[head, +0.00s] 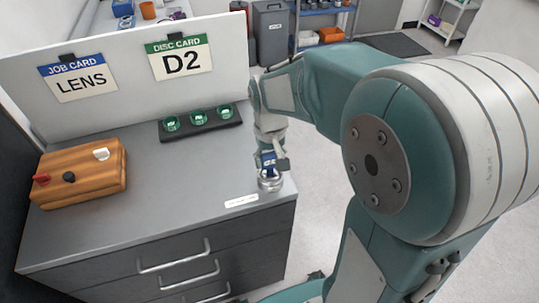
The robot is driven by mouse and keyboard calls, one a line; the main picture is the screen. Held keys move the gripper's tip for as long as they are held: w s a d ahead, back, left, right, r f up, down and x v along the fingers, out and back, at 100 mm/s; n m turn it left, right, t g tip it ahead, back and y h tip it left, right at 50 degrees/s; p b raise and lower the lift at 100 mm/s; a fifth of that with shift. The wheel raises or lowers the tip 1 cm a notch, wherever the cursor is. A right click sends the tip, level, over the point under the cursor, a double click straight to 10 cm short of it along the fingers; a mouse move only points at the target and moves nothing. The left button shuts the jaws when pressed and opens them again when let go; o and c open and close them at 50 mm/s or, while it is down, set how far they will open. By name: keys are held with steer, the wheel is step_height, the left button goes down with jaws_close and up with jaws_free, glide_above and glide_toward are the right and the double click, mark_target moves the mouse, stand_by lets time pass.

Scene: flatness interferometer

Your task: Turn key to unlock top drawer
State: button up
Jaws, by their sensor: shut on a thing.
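My gripper (272,166) points down over the front right corner of the grey cabinet top. It is shut on a blue-headed key (268,158). The key is directly above a round silver lock (270,184) on the cabinet top. The key's lower end is too small and covered to tell how deep it sits or which way it is turned. The top drawer (225,243) is closed, with a silver bar handle (172,256) on its front.
A wooden block (80,180) with red, black and white pieces stands at the left. A black rack (201,123) holds several green discs. A white board with "LENS" (80,78) and "D2" (181,57) cards stands behind. A small white label (241,200) lies near the lock.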

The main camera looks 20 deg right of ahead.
steer(key=shift+f, duration=1.25)
stand_by(0.7)
steer(key=shift+m, duration=1.7)
steer(key=shift+m, duration=1.7)
